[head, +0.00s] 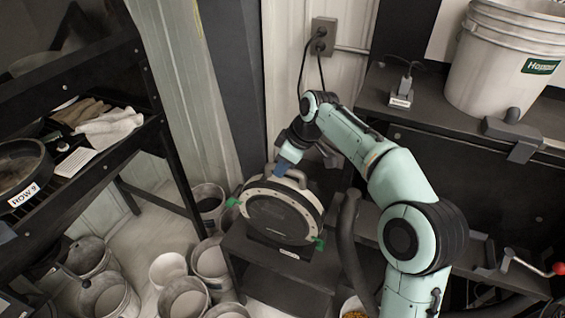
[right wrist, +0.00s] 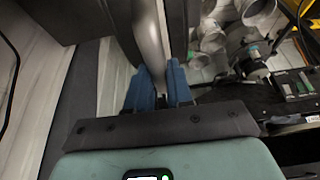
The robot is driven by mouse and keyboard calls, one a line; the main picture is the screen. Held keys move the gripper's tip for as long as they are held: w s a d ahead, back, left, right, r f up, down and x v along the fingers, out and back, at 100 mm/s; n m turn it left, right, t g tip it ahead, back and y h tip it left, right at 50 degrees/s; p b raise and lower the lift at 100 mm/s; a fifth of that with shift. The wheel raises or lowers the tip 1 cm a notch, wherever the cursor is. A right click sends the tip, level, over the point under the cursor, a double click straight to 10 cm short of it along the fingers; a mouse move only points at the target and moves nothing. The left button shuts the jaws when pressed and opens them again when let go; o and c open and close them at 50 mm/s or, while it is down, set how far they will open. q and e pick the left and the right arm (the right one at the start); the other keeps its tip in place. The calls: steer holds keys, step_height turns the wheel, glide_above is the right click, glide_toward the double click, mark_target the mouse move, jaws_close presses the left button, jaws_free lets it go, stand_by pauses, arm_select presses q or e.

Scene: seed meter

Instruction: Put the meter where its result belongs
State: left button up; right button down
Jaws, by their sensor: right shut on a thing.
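The meter (head: 279,213) is a round, dark-faced disc with a pale rim, green clips at its edge and a grey handle on top. It is tilted over a low black stand (head: 318,272) with a small white label; I cannot tell whether it rests on it. My right gripper (head: 289,167) is shut on the handle. In the right wrist view, the blue fingers of the right gripper (right wrist: 160,85) are on either side of the grey handle (right wrist: 150,35). A second dark round part (head: 22,165) labelled "ROW 9" lies on the left rack. My left gripper is not seen.
Several pale buckets (head: 183,298) stand on the floor left of the stand. The left rack (head: 150,125) holds gloves (head: 108,122) and a paper. A dark hose (head: 349,235) rises right of the meter. A white bucket (head: 508,65) stands on the right bench.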

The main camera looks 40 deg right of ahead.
steer(key=shift+w+r, duration=0.1)
steer(key=shift+r, duration=0.2)
steer(key=c, duration=1.4)
jaws_free()
steer(key=shift+f, duration=0.4)
steer(key=o, duration=0.4)
steer(key=shift+r, duration=0.1)
steer(key=p+v, duration=0.2)
steer(key=v, duration=1)
steer(key=shift+s+p, duration=0.2)
steer(key=shift+p, duration=0.15)
